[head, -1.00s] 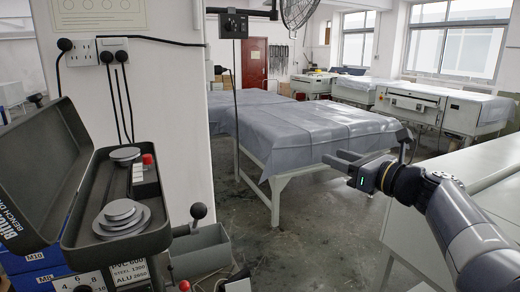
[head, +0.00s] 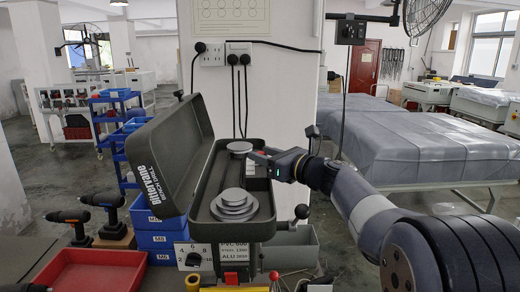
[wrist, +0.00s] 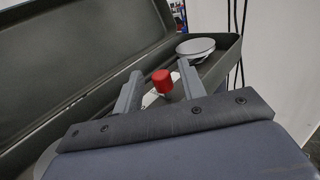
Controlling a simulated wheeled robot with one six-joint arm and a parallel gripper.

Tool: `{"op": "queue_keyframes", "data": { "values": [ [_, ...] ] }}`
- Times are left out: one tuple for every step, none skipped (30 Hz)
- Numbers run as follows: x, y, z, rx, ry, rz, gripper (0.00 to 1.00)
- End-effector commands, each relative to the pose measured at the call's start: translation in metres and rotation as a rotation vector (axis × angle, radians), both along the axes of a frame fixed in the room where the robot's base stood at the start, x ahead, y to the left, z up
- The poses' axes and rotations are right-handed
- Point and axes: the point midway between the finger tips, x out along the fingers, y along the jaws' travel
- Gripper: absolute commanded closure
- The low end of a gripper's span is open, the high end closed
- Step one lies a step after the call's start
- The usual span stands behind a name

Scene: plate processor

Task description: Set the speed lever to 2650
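The red knob (wrist: 161,80) of the speed lever shows in the wrist view, between the two fingers of my gripper (wrist: 158,70). A clear gap shows on each side of the knob. My gripper is open; in the head view my gripper (head: 258,160) reaches over the right rim of the bench drill's open pulley housing (head: 207,213) and hides the lever. A white scale plate lies partly hidden near the knob. The speed label (head: 236,251) on the drill's front lists PVC 600, STEEL 1300 and ALU 2650.
The raised lid (head: 165,160) stands left of the housing. Stepped pulleys (head: 234,205) sit in its front and a smaller disc pulley (head: 240,147) at its back. The wall pillar is close behind.

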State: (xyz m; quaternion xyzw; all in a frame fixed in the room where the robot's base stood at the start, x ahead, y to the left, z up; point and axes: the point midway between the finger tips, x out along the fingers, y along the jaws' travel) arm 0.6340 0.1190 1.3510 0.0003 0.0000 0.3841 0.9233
Motion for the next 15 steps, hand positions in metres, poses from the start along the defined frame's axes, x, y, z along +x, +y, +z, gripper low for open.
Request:
{"op": "queue_keyframes", "data": {
  "values": [
    [0.0045, 0.0052, 0.0011, -0.001, 0.001, 0.003, 0.61],
    [0.0063, 0.0072, 0.0011, -0.001, 0.001, 0.002, 0.61],
    [0.0084, 0.009, 0.0008, -0.001, 0.0, 0.001, 0.61],
    [0.0097, 0.0101, 0.0005, -0.001, 0.0, 0.001, 0.61],
    [0.0106, 0.011, 0.0002, -0.001, 0.0, 0.0, 0.61],
    [0.0116, 0.0118, -0.0001, -0.001, 0.0, 0.0, 0.61],
    [0.012, 0.0123, -0.0003, -0.001, 0.0, 0.0, 0.61],
    [0.0123, 0.0125, -0.0004, -0.001, 0.0, 0.0, 0.61],
    [0.0124, 0.0126, -0.0005, -0.001, 0.0, 0.0, 0.61],
    [0.0124, 0.0126, -0.0005, -0.001, 0.0, 0.0, 0.61],
    [0.0123, 0.0126, -0.0005, -0.001, 0.0, 0.0, 0.61],
    [0.0123, 0.0125, -0.0005, -0.001, -0.001, 0.0, 0.61],
    [0.0123, 0.0125, -0.0005, -0.001, -0.001, 0.0, 0.61],
    [0.0123, 0.0125, -0.0005, -0.001, -0.001, 0.0, 0.61],
    [0.0122, 0.0124, -0.0005, -0.001, -0.001, 0.0, 0.64]
  ]
}}
